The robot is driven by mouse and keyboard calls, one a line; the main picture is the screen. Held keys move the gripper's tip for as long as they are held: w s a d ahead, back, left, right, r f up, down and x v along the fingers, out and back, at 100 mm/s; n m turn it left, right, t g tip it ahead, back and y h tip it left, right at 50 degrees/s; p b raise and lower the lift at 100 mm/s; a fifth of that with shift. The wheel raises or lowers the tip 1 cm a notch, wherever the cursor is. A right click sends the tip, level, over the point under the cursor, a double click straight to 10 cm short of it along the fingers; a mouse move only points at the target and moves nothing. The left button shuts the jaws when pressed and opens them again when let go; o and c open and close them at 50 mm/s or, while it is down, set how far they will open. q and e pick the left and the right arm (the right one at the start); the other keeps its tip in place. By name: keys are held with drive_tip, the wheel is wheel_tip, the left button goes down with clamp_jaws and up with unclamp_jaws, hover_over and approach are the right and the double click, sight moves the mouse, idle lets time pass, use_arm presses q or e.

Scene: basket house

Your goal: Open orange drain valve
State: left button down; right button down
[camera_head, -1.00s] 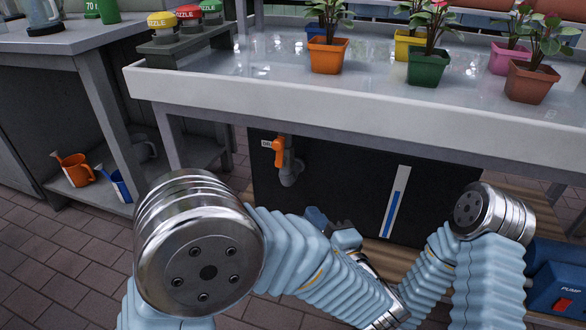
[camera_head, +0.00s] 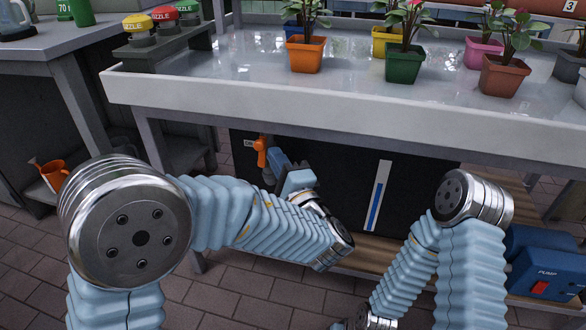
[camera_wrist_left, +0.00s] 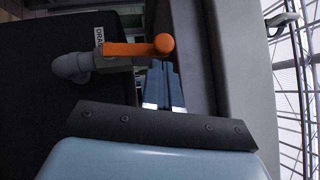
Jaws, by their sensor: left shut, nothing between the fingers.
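The drain valve has an orange handle (camera_head: 261,151) on the dark panel under the planting table.
The planting table (camera_head: 300,100) with several potted plants overhangs the valve. A gauge with a blue bar (camera_head: 377,195) is on the panel. A blue pump (camera_head: 545,270) stands at the lower right. An orange watering can (camera_head: 52,174) is on the left shelf.

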use_arm(q)
drive_tip(key=shift+w+a+r, duration=0.1)
drive_tip(key=shift+w+a, duration=0.05)
drive_tip(key=shift+a, duration=0.2)
